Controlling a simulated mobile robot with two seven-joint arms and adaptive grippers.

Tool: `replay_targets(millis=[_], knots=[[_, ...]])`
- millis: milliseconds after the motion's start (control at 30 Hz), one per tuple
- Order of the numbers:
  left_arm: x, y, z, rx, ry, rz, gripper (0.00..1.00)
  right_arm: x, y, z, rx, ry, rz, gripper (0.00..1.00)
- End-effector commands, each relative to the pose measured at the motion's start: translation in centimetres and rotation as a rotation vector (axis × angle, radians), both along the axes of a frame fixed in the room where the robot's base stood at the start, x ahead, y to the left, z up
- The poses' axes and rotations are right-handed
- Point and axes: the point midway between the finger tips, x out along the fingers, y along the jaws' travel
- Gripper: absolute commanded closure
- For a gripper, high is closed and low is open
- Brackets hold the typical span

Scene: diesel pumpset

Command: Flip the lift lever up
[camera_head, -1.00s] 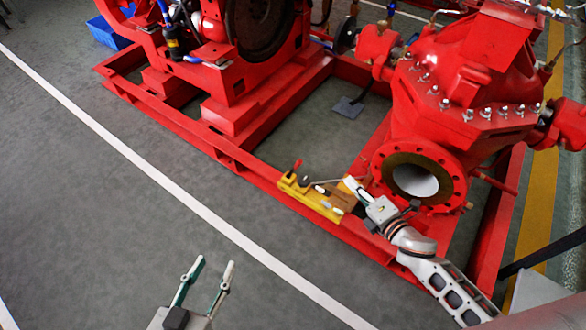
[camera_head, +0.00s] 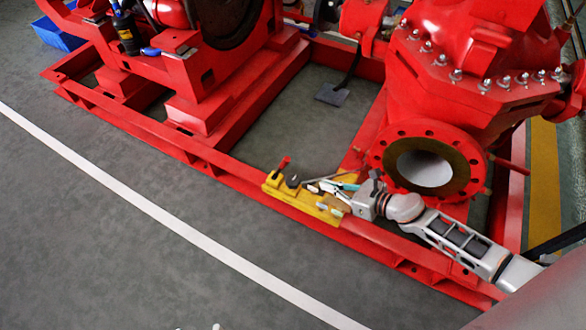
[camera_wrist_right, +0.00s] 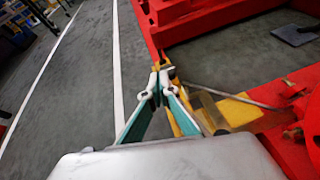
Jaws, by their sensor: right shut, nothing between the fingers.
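A yellow fixture (camera_head: 279,189) sits on the red base frame. It carries an upright red-tipped handle (camera_head: 284,162), a dark knob (camera_head: 293,181) and a thin grey rod (camera_head: 322,176) slanting up to the right. Which of these is the lift lever I cannot tell. My right gripper (camera_head: 324,187) is over the right part of the fixture, shut and empty. In the right wrist view its fingertips (camera_wrist_right: 158,79) meet in front of the yellow fixture (camera_wrist_right: 238,112), and the grey rod (camera_wrist_right: 232,98) runs to their right. Only the tips of my left gripper (camera_head: 197,328) show, apart and empty.
The red pump's round flange (camera_head: 426,165) stands close behind my right wrist. The red base frame (camera_head: 232,165) runs beneath the fixture. The grey floor (camera_head: 110,230) in front is clear, with a white line (camera_head: 180,219).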

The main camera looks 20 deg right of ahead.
Motion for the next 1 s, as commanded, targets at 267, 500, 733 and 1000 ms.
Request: replay_targets(millis=[267,500,733,1000], knots=[[-0.2,-0.2,-0.3,-0.017,0.009,0.006,0.6,0.7,0.5,-0.6,0.003,0.003,-0.002,1.0],[-0.7,-1.2,-0.8,-0.095,0.038,0.029,0.6,3.6,2.3,-2.5,0.005,0.007,-0.002,1.0],[-1.2,-2.2,-1.3,-0.203,0.07,0.071,0.6,6.9,4.1,-4.3,0.005,0.009,-0.002,1.0],[-0.7,-2.7,0.0,-0.227,0.05,0.077,0.6,10.5,5.7,-2.8,0.004,-0.002,-0.002,1.0]])
